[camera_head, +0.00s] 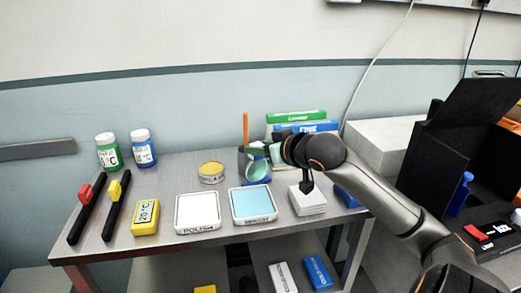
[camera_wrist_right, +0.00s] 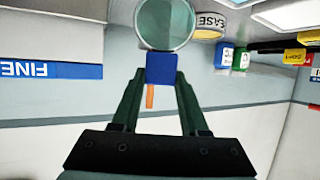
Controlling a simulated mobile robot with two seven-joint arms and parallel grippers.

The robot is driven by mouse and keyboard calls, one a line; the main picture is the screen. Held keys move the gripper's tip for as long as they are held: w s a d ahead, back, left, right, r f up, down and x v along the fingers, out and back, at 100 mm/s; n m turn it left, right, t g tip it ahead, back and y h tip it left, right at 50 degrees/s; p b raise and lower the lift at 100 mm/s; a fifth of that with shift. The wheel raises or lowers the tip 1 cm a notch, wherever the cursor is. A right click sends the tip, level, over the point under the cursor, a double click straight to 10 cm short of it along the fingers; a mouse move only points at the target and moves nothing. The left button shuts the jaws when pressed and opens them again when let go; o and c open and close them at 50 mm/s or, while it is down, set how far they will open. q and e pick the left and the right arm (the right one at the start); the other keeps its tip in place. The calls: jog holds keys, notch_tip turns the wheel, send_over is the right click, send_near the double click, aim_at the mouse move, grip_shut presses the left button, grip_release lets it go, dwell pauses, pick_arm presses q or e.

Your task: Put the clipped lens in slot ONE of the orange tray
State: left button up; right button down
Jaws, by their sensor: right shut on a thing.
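The clipped lens is a round, pale green glass disc (camera_wrist_right: 166,24) with a blue clip (camera_wrist_right: 161,68) at its edge. In the wrist view my right gripper (camera_wrist_right: 160,84) is shut on the blue clip, and the lens sticks out past the fingertips. In the head view the lens (camera_head: 257,170) shows beneath my right gripper (camera_head: 262,152), over the back of the metal bench; the wrist partly covers this area. I cannot make out the orange tray or its slot ONE. My left gripper is not in view.
An orange upright stick (camera_head: 246,130) stands close beside the gripper. A yellow-topped tin (camera_head: 211,172), a white POLISH tray (camera_head: 197,212), a light-blue tray (camera_head: 253,204) and a white block (camera_head: 307,203) stand on the bench (camera_head: 165,170).

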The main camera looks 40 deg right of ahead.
jog(key=shift+f, duration=0.15)
jog(key=shift+c, duration=2.1)
grip_release()
